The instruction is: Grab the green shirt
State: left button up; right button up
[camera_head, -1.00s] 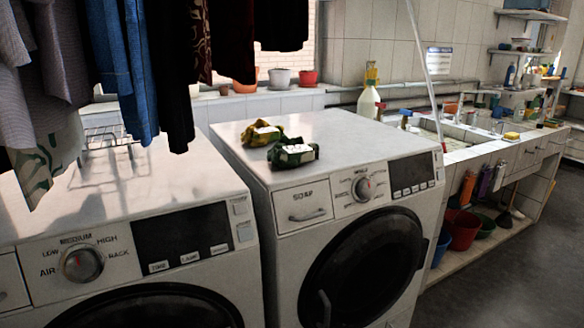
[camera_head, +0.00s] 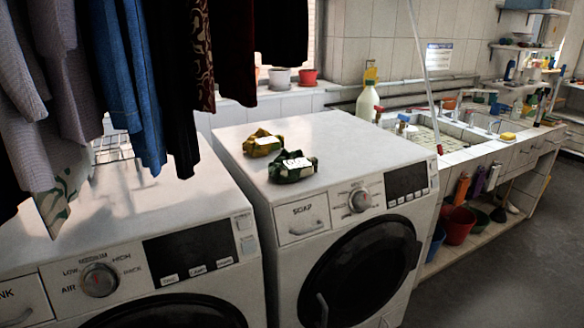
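No plainly green shirt shows. Hanging clothes fill the upper left: grey shirts (camera_head: 38,100), a pale garment with a green leaf pattern (camera_head: 62,188), a blue denim garment (camera_head: 143,90), a dark red patterned one (camera_head: 200,55) and several dark ones (camera_head: 175,100). The leaf-patterned garment hangs low at the left, partly hidden behind the grey shirts. Two small dark green and yellow bundles with white labels, a front one (camera_head: 293,168) and a back one (camera_head: 263,143), lie on the right washing machine. Neither of my grippers is in view.
Two white front-loading machines, left (camera_head: 150,245) and right (camera_head: 345,215), stand side by side. A wire rack (camera_head: 112,148) stands behind the hanging clothes. A spray bottle (camera_head: 367,98) stands near the tiled sink (camera_head: 450,135). Buckets (camera_head: 458,225) sit below it. The grey floor at right is clear.

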aim_at(287, 167)
jog(key=i+l+u, duration=0.1)
jog(key=l, duration=0.7)
jog(key=i+l+u, duration=0.15)
jog(key=l, duration=0.7)
jog(key=i+l+u, duration=0.1)
jog(key=l, duration=0.7)
jog(key=i+l+u, duration=0.1)
jog(key=l, duration=0.75)
jog(key=i, duration=0.1)
